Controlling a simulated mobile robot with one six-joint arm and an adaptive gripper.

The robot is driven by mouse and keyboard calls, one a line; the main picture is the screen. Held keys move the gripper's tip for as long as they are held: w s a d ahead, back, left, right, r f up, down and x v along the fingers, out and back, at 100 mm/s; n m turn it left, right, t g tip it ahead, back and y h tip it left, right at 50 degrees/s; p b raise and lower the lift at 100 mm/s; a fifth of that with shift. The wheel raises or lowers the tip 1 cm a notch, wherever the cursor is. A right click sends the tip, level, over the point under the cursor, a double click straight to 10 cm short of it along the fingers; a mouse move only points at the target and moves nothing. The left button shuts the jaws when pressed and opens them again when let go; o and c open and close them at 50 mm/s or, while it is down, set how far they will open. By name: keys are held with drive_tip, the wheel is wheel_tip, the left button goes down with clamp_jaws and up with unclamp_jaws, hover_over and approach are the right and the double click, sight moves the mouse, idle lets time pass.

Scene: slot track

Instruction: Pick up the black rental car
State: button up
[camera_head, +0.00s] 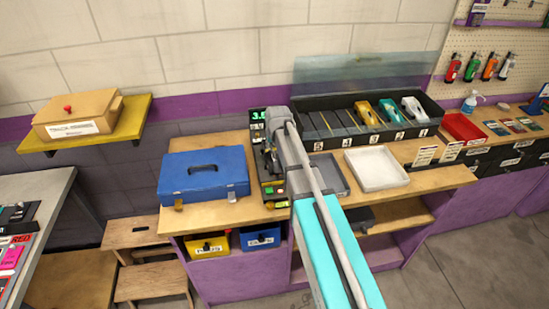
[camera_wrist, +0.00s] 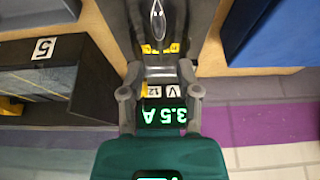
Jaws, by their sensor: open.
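I cannot make out the black rental car for certain in either view. The black rack (camera_head: 375,137) at the back has bays numbered 5 to 1. A yellow car (camera_head: 367,113), a green-and-yellow car (camera_head: 390,111) and a white car (camera_head: 413,108) stand in its right-hand bays. Bays 5 and 4 look dark. My gripper (camera_wrist: 160,22) is open above a black powered unit (camera_head: 257,116) with a green display, left of the rack. In the wrist view, a dark surface with a silver teardrop shape (camera_wrist: 157,20) shows between the fingers; I cannot tell what it is.
A blue case (camera_head: 205,176) stands close left of my gripper. A white tray (camera_head: 376,168) and a grey tray (camera_head: 334,178) lie on the bench to the right. A red bin (camera_head: 463,128) stands farther right. The wall is close behind.

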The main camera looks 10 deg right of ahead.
sight(273, 151)
drive_tip(key=shift+b+x, duration=2.45)
drive_tip(key=shift+x, duration=0.15)
clamp_jaws()
